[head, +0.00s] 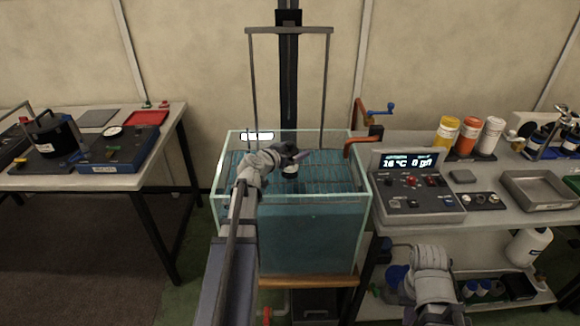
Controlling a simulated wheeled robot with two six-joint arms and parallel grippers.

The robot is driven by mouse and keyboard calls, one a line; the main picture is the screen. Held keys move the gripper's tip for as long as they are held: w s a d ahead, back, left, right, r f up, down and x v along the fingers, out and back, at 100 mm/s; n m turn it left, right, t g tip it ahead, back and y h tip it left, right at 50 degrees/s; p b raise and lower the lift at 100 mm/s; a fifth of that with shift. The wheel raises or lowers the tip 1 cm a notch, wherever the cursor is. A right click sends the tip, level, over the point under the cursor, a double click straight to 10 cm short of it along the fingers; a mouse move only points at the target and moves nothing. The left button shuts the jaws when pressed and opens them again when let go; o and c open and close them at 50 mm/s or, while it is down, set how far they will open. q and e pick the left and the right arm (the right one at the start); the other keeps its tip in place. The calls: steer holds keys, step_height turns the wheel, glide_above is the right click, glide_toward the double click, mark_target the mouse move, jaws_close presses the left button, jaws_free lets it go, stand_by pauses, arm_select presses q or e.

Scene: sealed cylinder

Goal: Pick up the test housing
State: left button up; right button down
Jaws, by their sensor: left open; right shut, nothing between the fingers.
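A small cylinder with a dark band and a pale top (290,171), which looks like the test housing, is at the water tank, just below my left gripper. My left gripper (299,157) is open over the tank, its fingers close above the cylinder. I cannot tell whether they touch it, and the gripper and wrist hide part of it. My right gripper (387,245) is shut and empty, low in front of the right bench's edge.
The glass tank (312,235) has raised rims and holds blue water; a hanging frame (289,31) rises above it. A control box (417,187), bottles (468,136) and a metal tray (538,190) crowd the right bench. The left table (165,165) holds a black pot (52,135).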

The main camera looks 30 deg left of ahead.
arm_select(q)
steer(key=shift+x, duration=0.8)
steer(key=shift+r, duration=0.1)
jaws_close()
